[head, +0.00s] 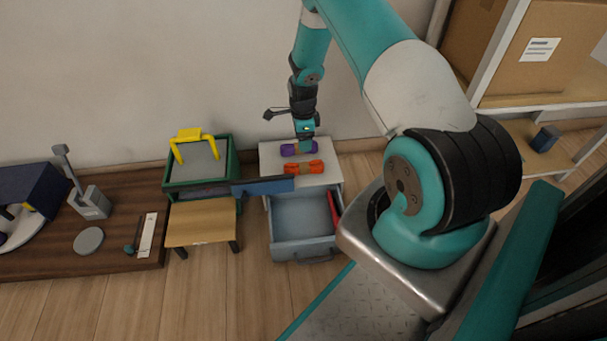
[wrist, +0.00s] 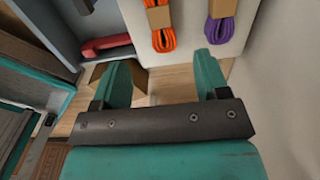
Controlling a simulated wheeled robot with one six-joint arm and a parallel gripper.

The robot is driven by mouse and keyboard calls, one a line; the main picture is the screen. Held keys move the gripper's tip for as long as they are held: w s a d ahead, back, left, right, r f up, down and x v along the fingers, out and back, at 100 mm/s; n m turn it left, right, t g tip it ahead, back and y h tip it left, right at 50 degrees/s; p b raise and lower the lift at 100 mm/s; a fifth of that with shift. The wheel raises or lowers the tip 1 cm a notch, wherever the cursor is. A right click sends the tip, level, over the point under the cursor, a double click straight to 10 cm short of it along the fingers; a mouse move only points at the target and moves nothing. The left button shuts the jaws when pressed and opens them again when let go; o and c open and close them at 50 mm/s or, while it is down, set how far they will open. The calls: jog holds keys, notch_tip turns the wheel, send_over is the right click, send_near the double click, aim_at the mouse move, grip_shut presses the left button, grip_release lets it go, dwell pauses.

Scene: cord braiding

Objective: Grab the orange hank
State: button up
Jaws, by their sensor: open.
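The orange hank (head: 304,168) lies on the white top of a small drawer cabinet (head: 325,178) in the head view. In the wrist view the orange hank (wrist: 164,41) lies beyond the fingertips with a brown paper band around it. My gripper (head: 304,146) is above the cabinet's back part, by the purple hank (head: 297,149). In the wrist view my gripper (wrist: 163,62) is open, with nothing between its fingers. The purple hank (wrist: 219,29), also banded, lies beside the orange one.
The cabinet's drawer (head: 302,220) is pulled open and holds a red object (head: 333,211). A blue bar (head: 263,186) reaches towards the cabinet's left side. A green box (head: 198,185) with a yellow handle and a wooden stool (head: 201,222) stand left. The wall is close behind.

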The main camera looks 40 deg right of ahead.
aim_at(303, 165)
notch_tip(303, 165, down, 8)
jog(key=b, duration=0.3)
jog(key=shift+b, duration=0.3)
notch_tip(303, 165, down, 5)
jog(key=b, duration=0.4)
jog(key=shift+d+f, duration=0.1)
jog(key=shift+f, duration=0.05)
jog(key=c, duration=1)
jog(key=shift+r, duration=0.25)
jog(key=shift+c, duration=0.2)
